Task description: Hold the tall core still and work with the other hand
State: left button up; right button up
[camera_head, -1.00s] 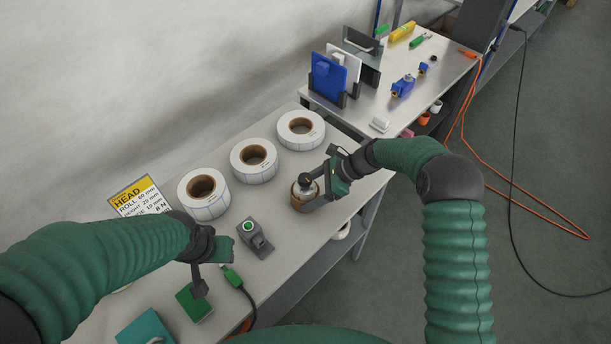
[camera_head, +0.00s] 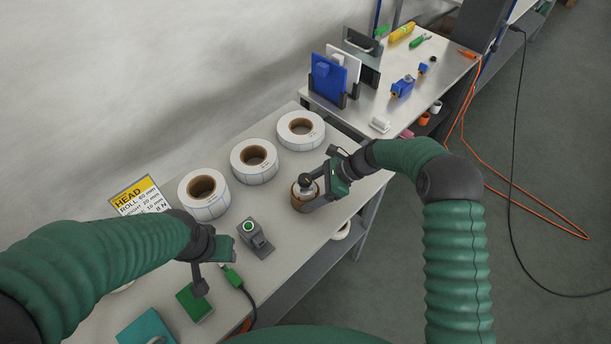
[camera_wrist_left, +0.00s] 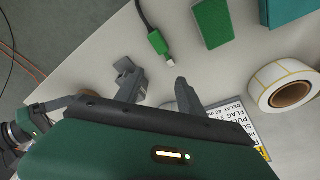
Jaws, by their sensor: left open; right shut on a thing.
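The brown core (camera_head: 304,202) stands upright near the front edge of the table in the head view, with a shiny metal piece at its top. My right gripper (camera_head: 312,192) is shut on it and hides part of its side. My left gripper (camera_head: 216,278) is over the near part of the table, away from the core. In the left wrist view its fingers (camera_wrist_left: 160,88) are apart with nothing held between them. A green plug (camera_wrist_left: 158,43) on a black cable lies just past the fingertips.
A grey device with a green button (camera_head: 255,238) sits between my grippers. A green block (camera_head: 194,302) and a teal box (camera_head: 146,328) lie nearest. A second table (camera_head: 440,75) holds blue parts.

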pick_arm(q)
jog(key=shift+o, duration=0.8)
jog(key=w+d+r+n, duration=0.2)
jog(key=w+d, duration=0.1)
jog(key=w, duration=0.4)
jog(key=w+d+r+n+g, duration=0.1)
jog(key=w+d, duration=0.3)
jog(key=w, duration=0.4)
jog(key=shift+d+r+n, duration=0.2)
jog(key=shift+r+n, duration=0.45)
jog(key=shift+n, duration=0.15)
pick_arm(e)
jog(key=shift+s+f, duration=0.1)
jog(key=shift+f, duration=0.05)
jog(key=shift+d, duration=0.1)
pick_arm(q)
jog(key=n+g, duration=0.2)
jog(key=n, duration=0.4)
send_near(305, 177)
jog(key=shift+s+a+f, duration=0.1)
jog(key=shift+s, duration=0.2)
notch_tip(305, 177, down, 9)
jog(key=shift+r, duration=0.1)
pick_arm(e)
jog(key=shift+f, duration=0.1)
pick_arm(q)
grip_shut()
pick_arm(e)
jog(key=shift+s, duration=0.1)
